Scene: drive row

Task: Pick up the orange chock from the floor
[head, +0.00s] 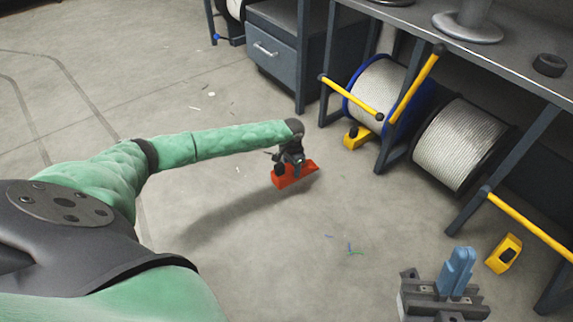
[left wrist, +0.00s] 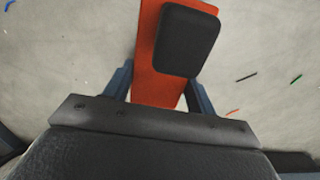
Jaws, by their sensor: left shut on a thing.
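The orange chock (head: 307,171) is a red-orange block in the head view, at the end of my left arm. In the left wrist view the chock (left wrist: 158,88) lies between the two blue fingers, with a black pad on its face. My left gripper (head: 291,169) is shut on it. Dark shadow lies close to the chock; I cannot tell whether it touches the floor. My right gripper (head: 457,268) is at the lower right of the head view, its blue fingers close together with nothing seen between them.
A workbench (head: 500,62) with yellow rails runs along the right. Cable reels (head: 458,146) stand under it. One yellow chock (head: 356,137) sits by the blue-rimmed reel, another (head: 504,254) near my right gripper. The floor around the orange chock is clear except for small scraps.

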